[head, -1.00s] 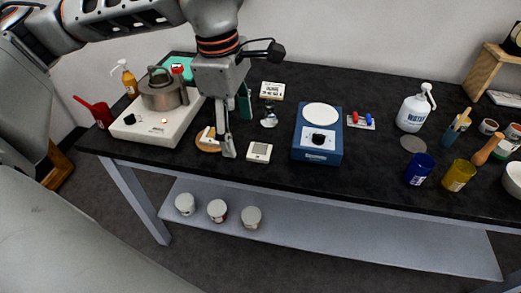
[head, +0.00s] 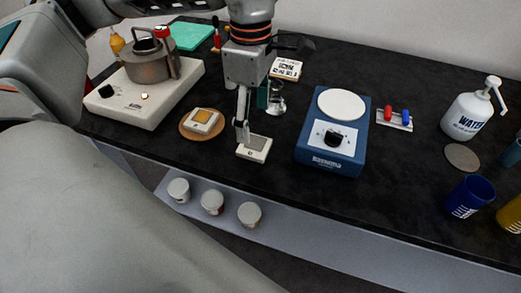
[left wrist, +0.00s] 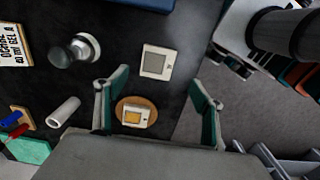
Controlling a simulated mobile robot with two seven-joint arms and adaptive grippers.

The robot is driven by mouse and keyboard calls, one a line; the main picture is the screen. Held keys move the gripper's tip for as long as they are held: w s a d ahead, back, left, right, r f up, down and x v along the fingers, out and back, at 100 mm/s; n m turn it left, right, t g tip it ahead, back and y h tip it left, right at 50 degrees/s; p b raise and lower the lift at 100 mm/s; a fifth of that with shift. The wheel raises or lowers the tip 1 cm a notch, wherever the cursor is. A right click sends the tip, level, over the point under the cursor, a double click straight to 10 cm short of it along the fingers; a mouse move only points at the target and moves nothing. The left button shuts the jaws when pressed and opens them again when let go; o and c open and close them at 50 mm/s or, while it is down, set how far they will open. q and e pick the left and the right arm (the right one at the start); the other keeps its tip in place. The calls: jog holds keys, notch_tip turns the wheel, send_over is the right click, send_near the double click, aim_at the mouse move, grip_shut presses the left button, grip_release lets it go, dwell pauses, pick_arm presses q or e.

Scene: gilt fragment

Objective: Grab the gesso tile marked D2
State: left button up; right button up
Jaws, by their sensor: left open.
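Two small white tiles lie on the black bench; I cannot read a D2 mark on either. One, with a grey square, is the bare-bench tile (head: 254,147), also in the left wrist view (left wrist: 156,62). The other, with a gold square, is the gold tile (head: 202,121) on a round wooden disc (head: 186,132); it also shows in the left wrist view (left wrist: 135,117). My left gripper (head: 252,116) is open and empty, one finger overlapping the grey-square tile's left edge in the head view. In the left wrist view its fingers (left wrist: 160,84) are spread apart. My right gripper is not in view.
A white hotplate (head: 150,104) with a metal kettle (head: 150,62) stands left. A blue device (head: 330,153) with a round white top stands right of the tiles. A water bottle (head: 466,115) stands farther right.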

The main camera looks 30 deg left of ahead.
aim_at(254, 145)
pick_arm(q)
notch_tip(254, 145, down, 3)
jog(key=shift+s+r, duration=0.1)
jog(key=shift+r, duration=0.05)
jog(key=f, duration=0.2)
jog(key=f+b, duration=0.1)
jog(key=f, duration=0.3)
jog(key=shift+w+a, duration=0.15)
jog(key=shift+w, duration=0.2)
jog(key=shift+r, duration=0.1)
jog(key=c, duration=1.3)
